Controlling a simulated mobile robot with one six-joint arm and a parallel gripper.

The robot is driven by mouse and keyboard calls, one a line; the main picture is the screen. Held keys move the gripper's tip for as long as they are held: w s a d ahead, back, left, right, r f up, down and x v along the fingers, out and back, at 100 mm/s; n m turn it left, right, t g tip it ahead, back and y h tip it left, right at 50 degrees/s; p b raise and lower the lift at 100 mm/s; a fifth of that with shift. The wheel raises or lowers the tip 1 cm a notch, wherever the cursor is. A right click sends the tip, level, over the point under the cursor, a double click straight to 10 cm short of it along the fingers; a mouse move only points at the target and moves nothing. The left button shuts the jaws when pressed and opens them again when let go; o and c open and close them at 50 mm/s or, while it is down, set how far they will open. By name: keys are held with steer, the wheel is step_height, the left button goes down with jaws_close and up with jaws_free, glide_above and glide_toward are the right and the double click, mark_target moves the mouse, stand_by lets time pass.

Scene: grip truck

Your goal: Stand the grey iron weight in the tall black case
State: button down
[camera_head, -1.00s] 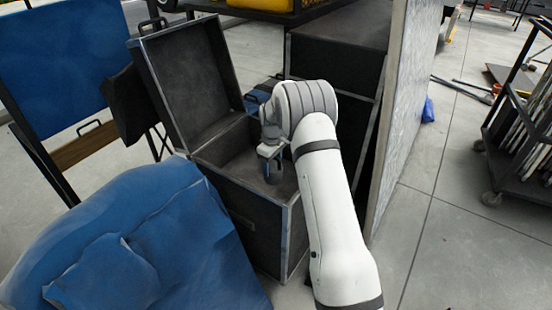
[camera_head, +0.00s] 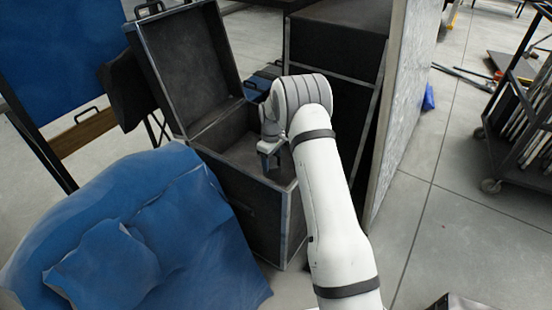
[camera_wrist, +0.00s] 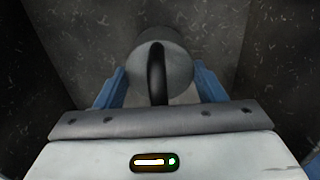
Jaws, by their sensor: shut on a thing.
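The tall black case (camera_head: 255,215) stands open in the head view, its lid tilted back on the left. My gripper (camera_head: 268,160) is over the case's opening and points down into it. In the wrist view the grey iron weight (camera_wrist: 181,68), round with a dark loop handle, is between the blue fingers of my gripper (camera_wrist: 159,88), which is shut on it. Dark speckled case walls surround it there. The weight's underside and any contact with the case floor are hidden. In the head view I cannot make out the weight.
A blue cloth-covered heap (camera_head: 120,235) lies left of the case. Another large black case (camera_head: 335,70) stands behind, beside a pale upright panel (camera_head: 400,110) on the right. A dark cart (camera_head: 520,120) is at far right, with clear floor before it.

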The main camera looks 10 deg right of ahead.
steer(key=shift+w+f, duration=0.1)
steer(key=shift+f, duration=0.05)
steer(key=shift+c, duration=1.6)
jaws_free()
steer(key=shift+f, duration=0.1)
